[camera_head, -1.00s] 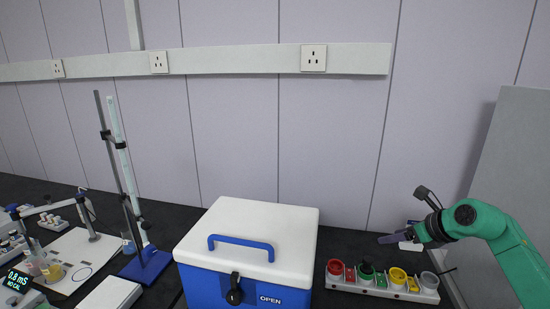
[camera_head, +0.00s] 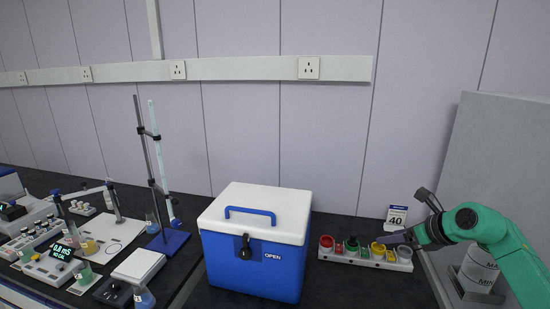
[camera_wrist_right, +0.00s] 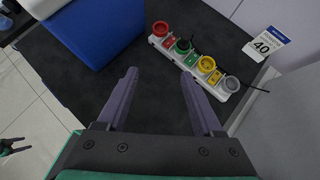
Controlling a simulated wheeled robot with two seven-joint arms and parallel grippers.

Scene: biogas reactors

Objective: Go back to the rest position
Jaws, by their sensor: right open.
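My right gripper (camera_head: 396,238) comes in from the right in the head view, in front of the wall and over the right part of the bench. In the right wrist view its two purple fingers (camera_wrist_right: 160,92) are spread apart with nothing between them. Beyond the fingertips lies a white rack (camera_wrist_right: 184,66) with red, green, yellow and grey round cups; the rack also shows in the head view (camera_head: 340,259). The gripper appears above and apart from it. My left gripper does not show in the head view.
A blue cool box (camera_head: 222,262) with a white lid stands shut at the middle. A card marked 40 (camera_head: 396,216) stands behind the rack. A burette stand (camera_head: 170,240) and meters fill the left.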

